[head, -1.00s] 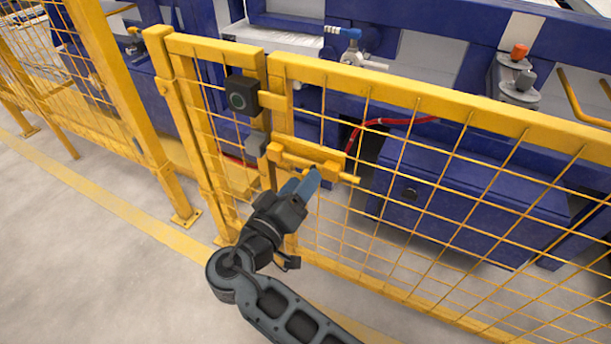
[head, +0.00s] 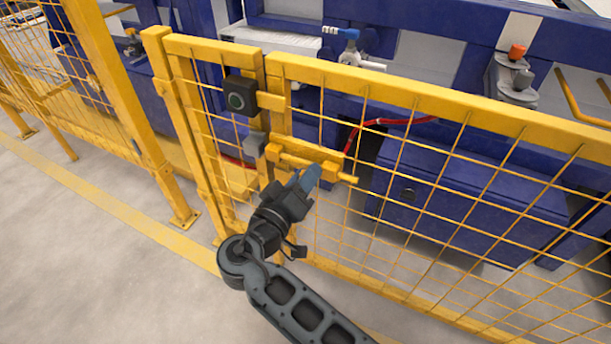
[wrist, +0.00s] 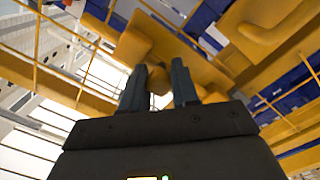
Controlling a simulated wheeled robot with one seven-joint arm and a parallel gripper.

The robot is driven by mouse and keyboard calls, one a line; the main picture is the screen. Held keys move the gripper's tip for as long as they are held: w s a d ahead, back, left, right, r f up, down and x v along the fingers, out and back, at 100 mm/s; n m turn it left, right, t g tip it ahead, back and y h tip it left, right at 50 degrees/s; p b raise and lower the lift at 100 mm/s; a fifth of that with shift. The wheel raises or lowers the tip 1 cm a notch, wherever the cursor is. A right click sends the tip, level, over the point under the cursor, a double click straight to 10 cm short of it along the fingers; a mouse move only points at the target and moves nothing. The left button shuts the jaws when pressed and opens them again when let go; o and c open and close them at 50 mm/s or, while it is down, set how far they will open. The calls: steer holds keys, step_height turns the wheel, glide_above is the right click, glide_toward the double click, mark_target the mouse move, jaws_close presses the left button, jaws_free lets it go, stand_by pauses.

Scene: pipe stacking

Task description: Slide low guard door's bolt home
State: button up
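The low guard door (head: 440,107) is a yellow mesh panel beside a narrow fixed mesh panel on its left. Its yellow bolt (head: 347,178) lies across the door's left edge, with its right end sticking out past the housing (head: 300,160). A grey block (head: 254,145) sits on the post left of the bolt. My gripper (head: 306,180) is just below and in front of the bolt housing. In the wrist view, its two fingers (wrist: 158,86) stand apart with a yellow knob (wrist: 158,78) between them. I cannot tell whether they touch it.
A black box with a round button (head: 239,97) is mounted above the bolt. Blue machinery (head: 450,185) and a red hose (head: 400,121) stand behind the mesh. The floor (head: 90,265) in front of the fence is clear at left.

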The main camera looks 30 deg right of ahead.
mark_target(287, 159)
steer(key=shift+d, duration=0.15)
jaws_close()
steer(key=w+a+b, duration=0.1)
steer(key=w+b, duration=0.1)
steer(key=w+a+b, duration=0.1)
steer(key=w+b, duration=0.1)
steer(key=shift+a+f, duration=0.15)
steer(key=shift+a, duration=0.2)
steer(key=shift+w+a+r, duration=0.3)
steer(key=shift+w+a, duration=0.05)
steer(key=shift+w, duration=0.15)
steer(key=o, duration=0.8)
jaws_free()
steer(key=shift+w, duration=0.1)
steer(key=shift+f, duration=0.1)
steer(key=shift+a, duration=0.1)
